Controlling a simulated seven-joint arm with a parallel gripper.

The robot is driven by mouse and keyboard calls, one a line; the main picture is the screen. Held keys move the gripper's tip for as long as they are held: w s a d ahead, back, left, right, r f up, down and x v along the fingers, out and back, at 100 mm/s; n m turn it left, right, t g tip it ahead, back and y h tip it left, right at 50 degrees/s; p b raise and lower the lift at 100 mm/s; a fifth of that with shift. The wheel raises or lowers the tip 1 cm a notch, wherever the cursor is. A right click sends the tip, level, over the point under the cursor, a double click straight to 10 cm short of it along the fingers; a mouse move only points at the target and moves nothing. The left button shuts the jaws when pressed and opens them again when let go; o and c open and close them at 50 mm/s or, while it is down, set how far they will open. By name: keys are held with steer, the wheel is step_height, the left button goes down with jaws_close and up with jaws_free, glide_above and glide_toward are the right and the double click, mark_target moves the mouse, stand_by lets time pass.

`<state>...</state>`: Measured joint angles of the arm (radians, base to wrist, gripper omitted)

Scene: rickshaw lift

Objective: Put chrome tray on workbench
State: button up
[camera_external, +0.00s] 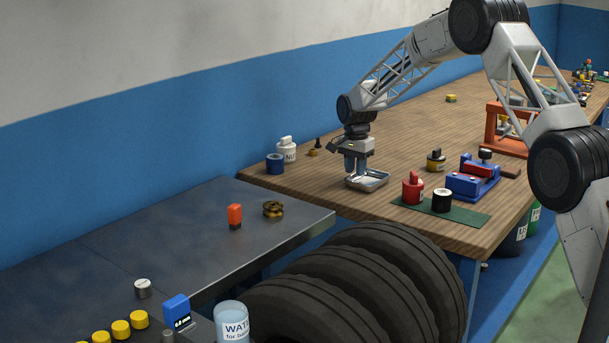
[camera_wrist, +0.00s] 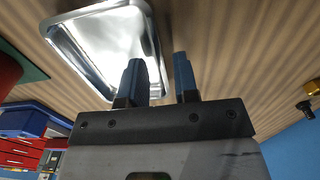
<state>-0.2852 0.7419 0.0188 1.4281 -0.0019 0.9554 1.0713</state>
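The chrome tray (camera_external: 375,181) is a shallow, shiny rectangular tray. It appears to rest level on the wooden workbench (camera_external: 300,185), near its front left part. My gripper (camera_external: 356,172) points down at the tray's left end. In the wrist view, the tray (camera_wrist: 105,40) fills the upper left. The two blue fingers of my gripper (camera_wrist: 158,65) are apart, with the tray's near rim running between them. Neither finger is clearly seen pressing on the rim. The lower part of the tray is hidden behind the gripper body.
A red bottle (camera_external: 413,188) and a black can (camera_external: 442,200) stand on a green mat right of the tray. A blue vise (camera_external: 473,182) is farther right. A blue can (camera_external: 275,163) and white bottle (camera_external: 287,149) stand left. A dark metal table (camera_external: 180,225) adjoins the workbench.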

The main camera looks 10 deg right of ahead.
mark_target(357, 179)
step_height(357, 179, up, 11)
stand_by(0.5)
stand_by(0.8)
steer(key=s+d+r+n, duration=0.1)
steer(key=s+d+r, duration=0.6)
steer(key=s, duration=0.4)
steer(key=s+d+r+n+t, duration=0.1)
steer(key=s+d+r+n, duration=0.1)
steer(key=s+d+r, duration=0.7)
steer(key=s+d+r+n, duration=0.1)
steer(key=s+d+r, duration=0.35)
steer(key=s, duration=0.85)
steer(key=s+d+f+n, duration=0.1)
steer(key=s+d+f, duration=0.1)
steer(key=s, duration=1)
steer(key=s+d+f+n+t, duration=0.1)
steer(key=s+d, duration=0.3)
steer(key=s, duration=0.8)
steer(key=s+d+f+n, duration=0.2)
steer(key=s+d+f, duration=0.1)
steer(key=s, duration=0.9)
steer(key=shift+s+n+t, duration=0.3)
steer(key=shift+s+n, duration=0.05)
steer(key=shift+n, duration=0.05)
